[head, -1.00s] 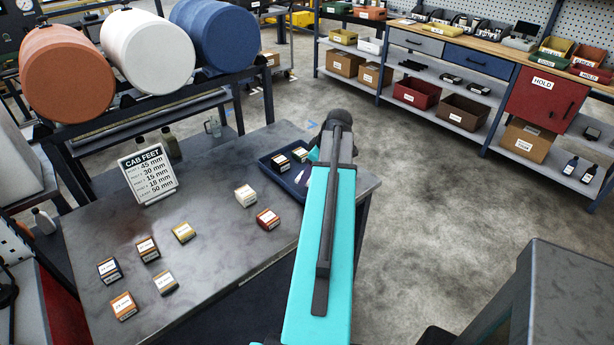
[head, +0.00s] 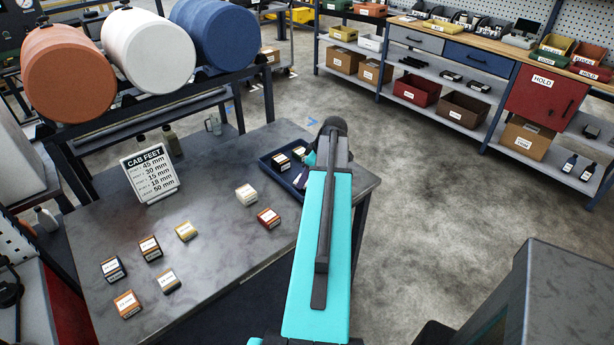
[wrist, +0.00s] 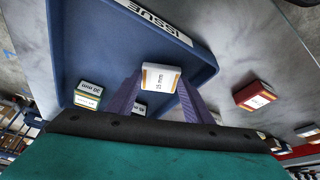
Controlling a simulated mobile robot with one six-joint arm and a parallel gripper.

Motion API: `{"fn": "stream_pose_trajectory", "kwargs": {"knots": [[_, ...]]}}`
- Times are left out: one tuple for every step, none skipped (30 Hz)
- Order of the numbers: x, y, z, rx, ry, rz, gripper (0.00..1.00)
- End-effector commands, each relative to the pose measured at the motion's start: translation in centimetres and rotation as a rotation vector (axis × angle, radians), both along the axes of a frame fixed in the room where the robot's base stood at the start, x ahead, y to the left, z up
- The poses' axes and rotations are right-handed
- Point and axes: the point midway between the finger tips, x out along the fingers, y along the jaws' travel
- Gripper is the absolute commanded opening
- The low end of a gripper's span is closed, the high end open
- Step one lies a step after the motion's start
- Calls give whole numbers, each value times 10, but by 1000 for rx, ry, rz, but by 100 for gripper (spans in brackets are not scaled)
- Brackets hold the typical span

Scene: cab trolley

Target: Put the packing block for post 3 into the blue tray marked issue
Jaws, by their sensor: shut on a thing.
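My gripper (wrist: 160,86) is shut on a white-topped block (wrist: 161,78) with orange-brown sides, labelled 15 mm. In the wrist view the held block is over the blue tray (wrist: 85,38), whose rim label reads ISSUE. I cannot tell whether it touches the tray floor. Other labelled blocks (wrist: 88,92) lie in the tray at the left, and another shows behind my fingers.
A red block (head: 268,218) and a cream block (head: 246,194) lie on the grey table (head: 215,255) left of the tray. Several more blocks lie at the table's front left. Bottles and a clear mug stand at the back.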

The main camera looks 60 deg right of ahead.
Motion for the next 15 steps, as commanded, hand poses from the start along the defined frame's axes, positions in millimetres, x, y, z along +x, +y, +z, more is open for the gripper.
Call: {"fn": "stream_pose_trajectory", "kwargs": {"knots": [[0,0,-2,0,0,0,24],[0,0,-3,0,0,0,24],[0,0,-5,0,0,0,24],[0,0,-6,0,0,0,24],[0,0,-7,0,0,0,24],[0,0,-8,0,0,0,24],[0,0,-8,-1,0,0,24],[0,0,-8,-1,0,0,24],[0,0,-8,-1,-1,0,24],[0,0,-8,-1,-1,0,24],[0,0,-8,-1,-1,0,24],[0,0,-8,-1,-1,0,24],[0,0,-8,-1,-1,0,24],[0,0,-8,-1,-1,0,24],[0,0,-9,-1,0,0,24]]}}
